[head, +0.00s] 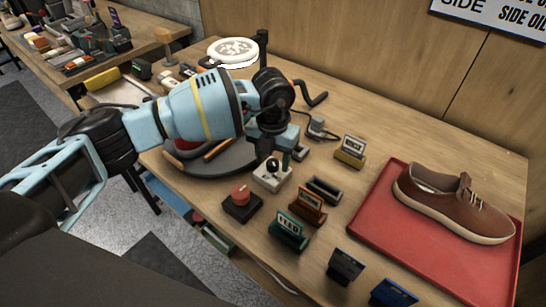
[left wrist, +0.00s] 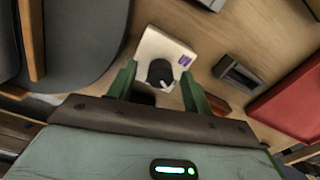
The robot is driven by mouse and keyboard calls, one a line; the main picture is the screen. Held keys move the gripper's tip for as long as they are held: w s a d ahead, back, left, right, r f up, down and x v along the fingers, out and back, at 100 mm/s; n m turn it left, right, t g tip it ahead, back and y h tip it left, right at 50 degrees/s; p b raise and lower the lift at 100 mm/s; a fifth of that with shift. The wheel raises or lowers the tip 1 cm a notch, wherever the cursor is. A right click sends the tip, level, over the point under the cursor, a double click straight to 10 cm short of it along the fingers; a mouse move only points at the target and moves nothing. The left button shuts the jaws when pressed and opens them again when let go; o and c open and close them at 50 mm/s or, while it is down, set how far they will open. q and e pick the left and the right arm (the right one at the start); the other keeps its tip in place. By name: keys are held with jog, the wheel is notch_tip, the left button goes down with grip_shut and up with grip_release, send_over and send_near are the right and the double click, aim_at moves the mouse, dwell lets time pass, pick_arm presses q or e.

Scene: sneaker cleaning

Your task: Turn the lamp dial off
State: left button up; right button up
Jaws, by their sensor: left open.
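A small white box with a black dial (head: 272,165) stands on the wooden bench, below my left gripper (head: 276,150) in the head view. In the left wrist view the black dial (left wrist: 161,73) sits on the white box (left wrist: 152,46), which has a purple mark. The two green fingers of my left gripper (left wrist: 160,82) are apart, one on each side of the dial. I cannot tell whether they touch it. A round white lamp head (head: 232,51) stands at the back of the bench. My right gripper is not in view.
A black box with a red knob (head: 241,202) stands close to the dial box. Several small label holders, including a green one (head: 289,231), stand to the right. A brown shoe (head: 455,205) lies on a red tray (head: 376,215). A grey round turntable (head: 205,166) is at left.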

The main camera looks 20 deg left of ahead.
pick_arm(q)
jog(key=shift+c, duration=0.4)
jog(key=c, duration=0.9)
jog(key=shift+m, duration=0.3)
jog(key=m, duration=0.5)
jog(key=shift+m, duration=0.3)
jog(key=m, duration=0.5)
jog(key=shift+d+m, duration=0.1)
jog(key=shift+m, duration=0.2)
jog(key=shift+r, duration=0.1)
jog(key=o, duration=1)
